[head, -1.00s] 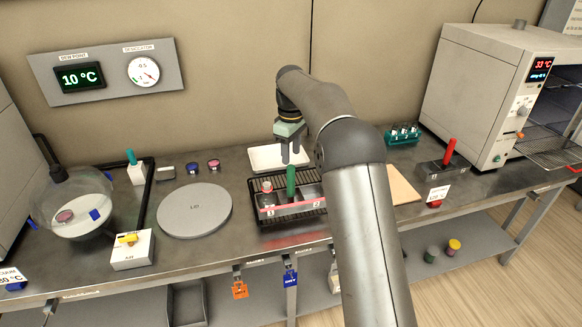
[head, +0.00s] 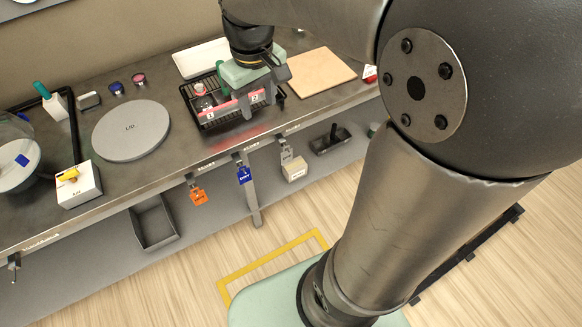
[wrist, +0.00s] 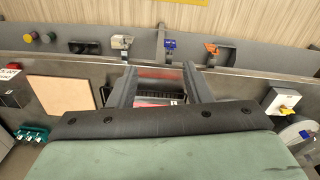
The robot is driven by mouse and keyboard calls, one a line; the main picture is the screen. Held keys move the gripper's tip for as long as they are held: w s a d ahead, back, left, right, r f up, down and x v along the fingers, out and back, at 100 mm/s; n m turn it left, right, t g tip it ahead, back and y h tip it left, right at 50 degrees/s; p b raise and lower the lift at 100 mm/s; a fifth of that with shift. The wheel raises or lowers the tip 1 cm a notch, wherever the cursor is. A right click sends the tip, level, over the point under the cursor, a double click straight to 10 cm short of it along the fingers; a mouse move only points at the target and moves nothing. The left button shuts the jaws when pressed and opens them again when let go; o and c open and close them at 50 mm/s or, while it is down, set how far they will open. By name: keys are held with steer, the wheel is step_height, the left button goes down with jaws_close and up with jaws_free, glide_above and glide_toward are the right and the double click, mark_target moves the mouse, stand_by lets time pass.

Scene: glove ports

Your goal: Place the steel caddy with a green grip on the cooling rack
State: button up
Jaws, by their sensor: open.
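The steel caddy (head: 222,108) has a pink-edged front with number labels and a red-capped vial in its left part. My gripper (head: 257,101) is open, just in front of and over the caddy's right part. In the wrist view its two fingers (wrist: 159,70) are spread apart, with the caddy's pink edge (wrist: 150,102) showing low between them, partly covered by the gripper body. I see no finger contact with it.
A white tray (head: 200,58) stands behind the rack and a tan board (head: 320,72) to its right. A round grey lid (head: 131,130) lies to the left. Orange and blue tags (head: 244,175) hang at the bench's front edge.

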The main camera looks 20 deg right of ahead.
steer(key=s+f+m, duration=0.1)
steer(key=s+f, duration=0.2)
steer(key=s, duration=0.4)
steer(key=s+f+m, duration=0.2)
steer(key=s+f, duration=0.1)
steer(key=s, duration=0.4)
steer(key=shift+s+d+f, duration=0.25)
steer(key=shift+d, duration=0.05)
stand_by(0.9)
